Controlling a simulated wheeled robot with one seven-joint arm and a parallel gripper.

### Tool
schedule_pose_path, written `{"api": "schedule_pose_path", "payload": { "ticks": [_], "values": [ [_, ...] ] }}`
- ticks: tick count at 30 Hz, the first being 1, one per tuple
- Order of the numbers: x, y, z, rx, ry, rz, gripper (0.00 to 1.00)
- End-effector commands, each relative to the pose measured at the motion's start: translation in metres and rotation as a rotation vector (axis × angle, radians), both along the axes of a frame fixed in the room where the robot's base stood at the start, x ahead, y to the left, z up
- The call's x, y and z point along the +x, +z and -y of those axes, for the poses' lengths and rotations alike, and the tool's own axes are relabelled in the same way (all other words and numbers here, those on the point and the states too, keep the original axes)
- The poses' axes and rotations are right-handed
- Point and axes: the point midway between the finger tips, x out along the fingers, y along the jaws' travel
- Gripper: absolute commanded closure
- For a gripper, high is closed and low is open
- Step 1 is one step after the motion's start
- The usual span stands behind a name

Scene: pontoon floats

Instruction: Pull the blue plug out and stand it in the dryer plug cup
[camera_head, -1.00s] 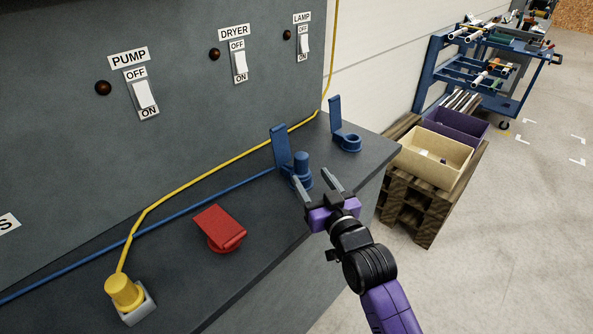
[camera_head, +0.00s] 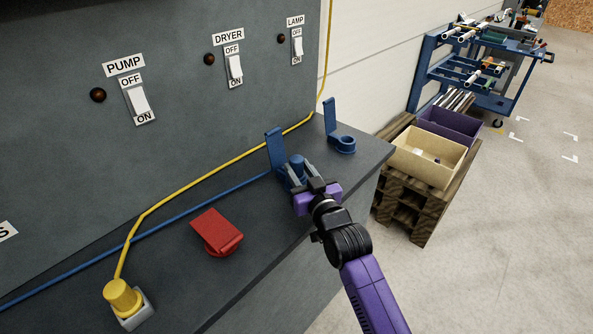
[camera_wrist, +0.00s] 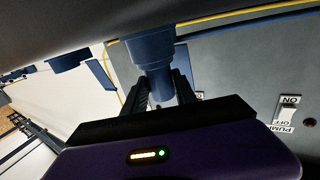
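The blue plug (camera_head: 297,162) stands upright in a blue socket with its lid (camera_head: 274,150) raised, at the back of the dark bench. A blue cord runs left from there. My gripper (camera_head: 299,173) is at the plug, with one finger on each side of it. In the wrist view the plug (camera_wrist: 160,88) shows between my fingers (camera_wrist: 160,92), which look open; contact is not clear. A second blue round fitting (camera_head: 342,145) with a raised flap is to the right, empty as far as I see. No label marks it as the dryer plug cup.
A red lidded fitting (camera_head: 217,232) and a yellow plug (camera_head: 122,296) in a grey socket are on the bench to the left. A yellow cord (camera_head: 190,183) runs along the panel. The DRYER switch (camera_head: 234,66) is on the panel above. A pallet with bins (camera_head: 425,155) stands right of the bench.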

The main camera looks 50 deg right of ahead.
Motion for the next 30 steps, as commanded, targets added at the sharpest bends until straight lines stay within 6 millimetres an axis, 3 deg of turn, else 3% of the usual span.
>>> {"api": "schedule_pose_path", "payload": {
  "ticks": [11,17,23,30],
  "values": [
    [0.000,0.002,0.000,-0.001,0.000,0.002,1.00],
    [0.000,0.016,0.000,-0.002,0.000,0.004,1.00],
    [0.001,0.053,0.000,-0.003,0.001,0.007,1.00],
    [0.000,0.120,0.000,-0.004,-0.001,0.009,1.00]
  ]
}}
